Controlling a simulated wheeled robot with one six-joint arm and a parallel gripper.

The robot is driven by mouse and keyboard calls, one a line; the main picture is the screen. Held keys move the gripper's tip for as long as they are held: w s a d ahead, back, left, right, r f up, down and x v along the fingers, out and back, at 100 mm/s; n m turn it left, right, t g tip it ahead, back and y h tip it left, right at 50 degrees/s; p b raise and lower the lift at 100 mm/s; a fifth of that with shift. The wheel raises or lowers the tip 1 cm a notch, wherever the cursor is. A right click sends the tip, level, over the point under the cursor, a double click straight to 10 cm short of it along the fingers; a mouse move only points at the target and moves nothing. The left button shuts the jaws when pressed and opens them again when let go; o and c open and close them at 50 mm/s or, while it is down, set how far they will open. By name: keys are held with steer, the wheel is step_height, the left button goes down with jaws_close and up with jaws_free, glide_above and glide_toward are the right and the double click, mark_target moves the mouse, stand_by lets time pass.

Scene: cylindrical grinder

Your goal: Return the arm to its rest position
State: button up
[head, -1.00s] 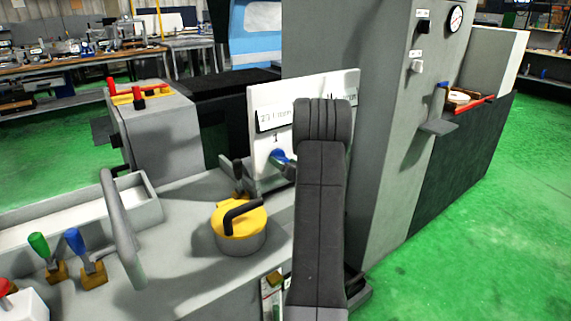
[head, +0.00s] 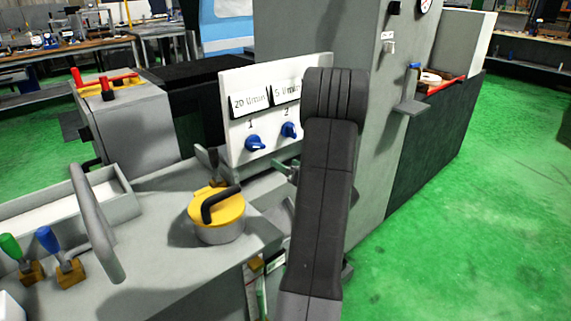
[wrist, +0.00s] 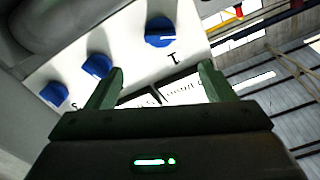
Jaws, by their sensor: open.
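My gripper (wrist: 161,85) is open in the wrist view, with nothing between its two green fingers. Beyond the fingers is the white panel (wrist: 125,55) with three blue knobs, the nearest being the knob marked 1 (wrist: 160,32). In the head view my dark arm (head: 323,200) stands in front of the right part of the panel (head: 238,112). Two blue knobs, 1 (head: 255,143) and 2 (head: 289,130), show left of the arm; the rest of the panel is hidden. My gripper is mostly hidden behind the arm there.
A yellow-topped cap with a black handle (head: 217,212) stands left of my arm. Green and blue levers (head: 48,240) and a curved grey handle (head: 97,225) are further left. The grey cabinet (head: 345,50) rises behind. Green floor at right is open.

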mark_target(260, 147)
steer(key=x, duration=1.4)
steer(key=shift+p, duration=0.4)
steer(key=shift+f, duration=0.1)
